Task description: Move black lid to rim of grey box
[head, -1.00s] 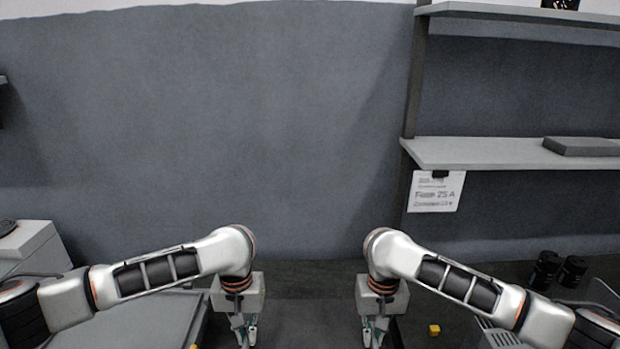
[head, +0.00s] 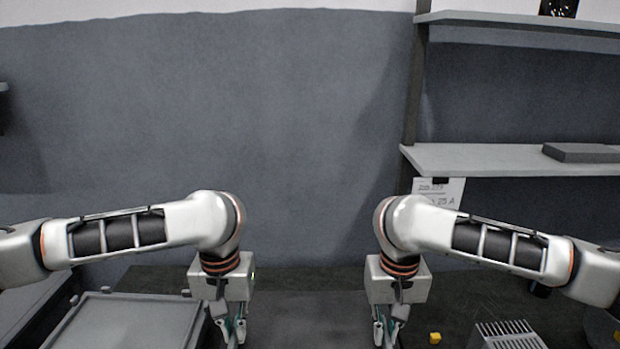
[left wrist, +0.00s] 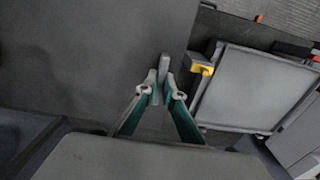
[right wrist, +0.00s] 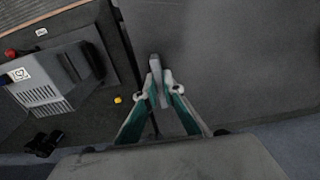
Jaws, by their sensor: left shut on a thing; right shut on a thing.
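The black lid (head: 305,315) is a broad dark panel between my two grippers at the bottom of the head view. It fills the left of the left wrist view (left wrist: 85,60) and the right of the right wrist view (right wrist: 240,60). My left gripper (head: 235,335) is shut on a small grey grip at one side of it. My right gripper (head: 387,335) is shut on a similar grip at the opposite side. A grey, shallow, rimmed box or tray (head: 130,318) lies at the left; I cannot tell whether it is the task's grey box.
A yellow block (head: 435,338) and a finned grey unit (head: 508,335) are to the right. Another yellow piece (left wrist: 200,68) is close beside my left gripper. Shelves (head: 490,157) with a hanging paper sign (head: 438,190) stand at the back right.

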